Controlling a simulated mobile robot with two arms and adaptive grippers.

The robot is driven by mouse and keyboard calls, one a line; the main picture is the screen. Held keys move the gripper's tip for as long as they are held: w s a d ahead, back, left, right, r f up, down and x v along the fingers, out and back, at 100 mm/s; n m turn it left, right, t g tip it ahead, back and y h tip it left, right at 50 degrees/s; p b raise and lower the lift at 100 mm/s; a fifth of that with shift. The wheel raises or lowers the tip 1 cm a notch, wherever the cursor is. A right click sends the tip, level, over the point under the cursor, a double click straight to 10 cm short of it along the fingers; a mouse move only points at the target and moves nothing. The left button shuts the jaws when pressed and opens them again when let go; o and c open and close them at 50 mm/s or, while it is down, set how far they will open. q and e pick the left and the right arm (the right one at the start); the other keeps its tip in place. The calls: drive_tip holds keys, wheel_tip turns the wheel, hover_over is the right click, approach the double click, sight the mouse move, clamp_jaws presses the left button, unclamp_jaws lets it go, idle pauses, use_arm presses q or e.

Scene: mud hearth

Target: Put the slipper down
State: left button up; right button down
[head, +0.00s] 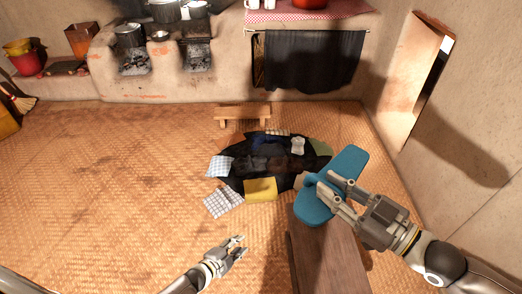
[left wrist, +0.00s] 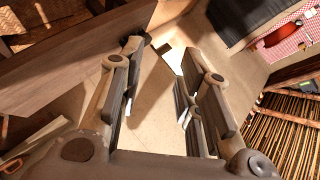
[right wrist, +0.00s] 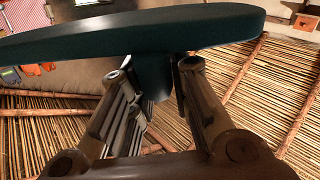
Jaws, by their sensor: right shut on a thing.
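A blue slipper (head: 347,165) is in my right gripper (head: 326,190) at the right of the head view, and it looks held above the floor. In the right wrist view the slipper (right wrist: 130,35) looks dark teal. Its sole spans the top of the picture, and a part below the sole sits between the fingertips. My right gripper is shut on that part. My left gripper (head: 238,246) is empty and open at the bottom middle of the head view. Its parted fingers (left wrist: 158,75) also show in the left wrist view.
A long wooden bench (head: 328,255) stands below the slipper. A dark patchwork pile (head: 265,160) with cloth pieces lies on the woven mat floor (head: 110,190). A low wooden stool (head: 243,114) stands behind it. A mud wall (head: 470,150) with an opening is at right. The left floor is clear.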

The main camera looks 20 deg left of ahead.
use_arm(q)
drive_tip(key=w+d+r+m+h, duration=0.2)
drive_tip(key=w+r+m+h, duration=0.3)
drive_tip(key=r, duration=0.4)
drive_tip(key=w+d+r+m+t+h, duration=0.1)
drive_tip(key=w+d+r+m+h, duration=0.2)
drive_tip(key=r+m, duration=0.5)
drive_tip(key=w+d+r+m+h, duration=0.25)
drive_tip(key=w+r+m, duration=0.25)
drive_tip(key=r, duration=0.5)
wheel_tip(320, 180, up, 12)
drive_tip(key=s+d+m+g+h, duration=0.25)
drive_tip(key=m+g+h, duration=0.45)
drive_tip(key=m, duration=0.6)
drive_tip(key=m+g+y, duration=0.4)
drive_tip(key=m+g, duration=0.8)
drive_tip(key=m, duration=0.3)
approach(307, 176)
drive_tip(key=a, duration=0.2)
drive_tip(key=x, duration=1.2)
drive_tip(key=shift+w+d+f, duration=0.1)
drive_tip(key=shift+w, duration=0.35)
drive_tip(key=shift+c, duration=0.2)
